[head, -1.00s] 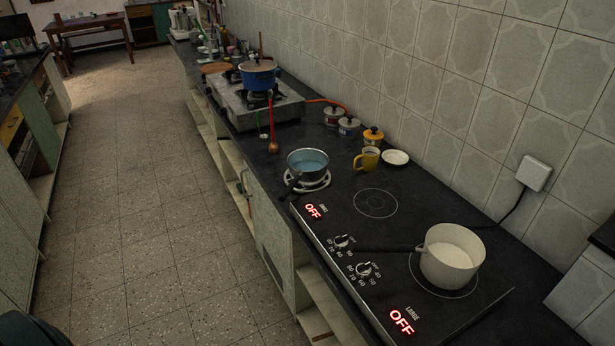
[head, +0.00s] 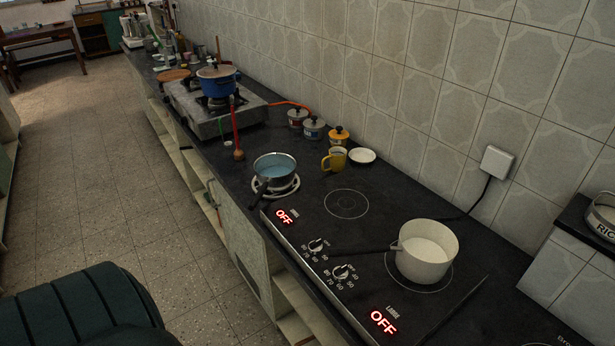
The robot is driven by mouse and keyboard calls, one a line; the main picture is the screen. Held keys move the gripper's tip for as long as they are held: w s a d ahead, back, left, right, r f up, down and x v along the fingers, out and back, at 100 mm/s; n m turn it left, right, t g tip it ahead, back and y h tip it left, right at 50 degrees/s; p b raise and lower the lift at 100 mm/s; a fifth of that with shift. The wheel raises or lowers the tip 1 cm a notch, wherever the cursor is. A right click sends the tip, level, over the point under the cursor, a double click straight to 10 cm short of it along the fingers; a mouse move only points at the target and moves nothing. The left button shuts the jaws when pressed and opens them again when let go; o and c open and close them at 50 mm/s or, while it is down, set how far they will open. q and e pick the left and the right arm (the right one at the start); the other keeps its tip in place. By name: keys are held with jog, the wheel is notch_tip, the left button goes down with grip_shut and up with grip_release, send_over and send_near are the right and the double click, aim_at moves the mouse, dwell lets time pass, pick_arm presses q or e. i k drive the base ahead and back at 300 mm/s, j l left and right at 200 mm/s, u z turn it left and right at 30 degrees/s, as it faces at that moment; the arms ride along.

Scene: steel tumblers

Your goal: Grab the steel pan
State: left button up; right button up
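A small steel pan (head: 274,169) with a blue-looking inside sits on a pale coiled ring on the black counter, left of the electric cooktop. It is upright, and its dark handle points toward the counter's front edge. Neither of my grippers is in view, so nothing of mine is seen touching the pan. A dark green ribbed shape fills the lower left; I cannot tell whether it is part of me.
A white pot (head: 425,253) with a dark handle stands on the cooktop (head: 378,228), whose displays read OFF. Behind the pan are a yellow mug (head: 335,160), a white saucer (head: 362,156) and several lidded jars. A blue pot (head: 217,82) stands on a gas stove. The floor at left is open.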

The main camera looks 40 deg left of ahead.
aim_at(275, 172)
jog(key=j+z, duration=0.4)
jog(key=j, duration=0.25)
jog(key=k+j+z, duration=0.15)
jog(key=j+z, duration=0.2)
jog(key=j, duration=0.3)
jog(key=k+j, duration=0.1)
jog(key=j, duration=0.3)
jog(key=k+j+z, duration=0.1)
jog(key=j, duration=0.35)
jog(key=k+j+z, duration=0.1)
jog(key=j, duration=0.3)
jog(key=k+j, duration=0.15)
jog(key=j, duration=0.25)
jog(key=k+j+z, duration=0.1)
jog(key=j, duration=0.3)
jog(key=k+j, duration=0.15)
jog(key=j, duration=0.25)
jog(key=k+j, duration=0.1)
jog(key=j, duration=0.25)
jog(key=k+j, duration=0.15)
jog(key=j, duration=0.25)
